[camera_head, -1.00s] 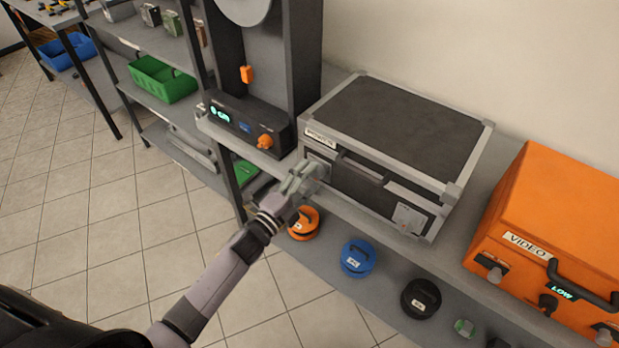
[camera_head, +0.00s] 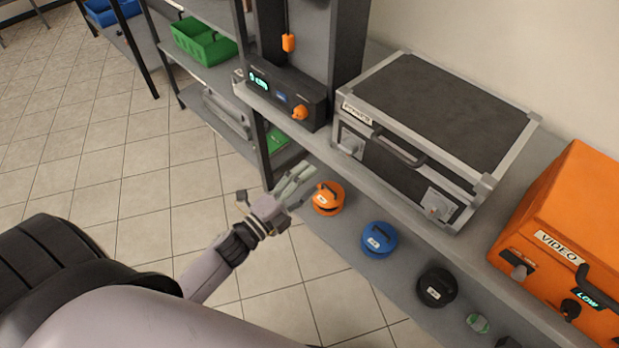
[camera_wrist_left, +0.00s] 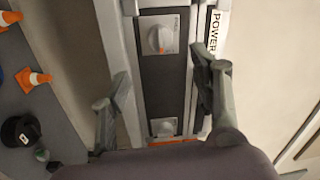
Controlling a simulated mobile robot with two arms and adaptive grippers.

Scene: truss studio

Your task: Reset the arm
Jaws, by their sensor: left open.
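My left gripper (camera_head: 288,189) is open and empty in the head view, in front of the shelf edge, left of the orange round object. In the left wrist view its two fingers (camera_wrist_left: 165,105) are spread apart, with the power case front beyond them. The grey-edged case (camera_head: 430,135) labelled POWER stands on the upper shelf, lid closed. Its front also shows in the left wrist view (camera_wrist_left: 163,85), with a round knob (camera_wrist_left: 159,38) on a light plate. Nothing is between the fingers. My right gripper is not seen.
An orange VIDEO case (camera_head: 570,220) stands at right. Orange (camera_head: 328,199), blue (camera_head: 378,240) and black (camera_head: 436,288) round objects sit on the lower shelf. A control unit (camera_head: 285,95) stands left of the power case. A green bin (camera_head: 203,42) is on the left shelving. Tiled floor is open at left.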

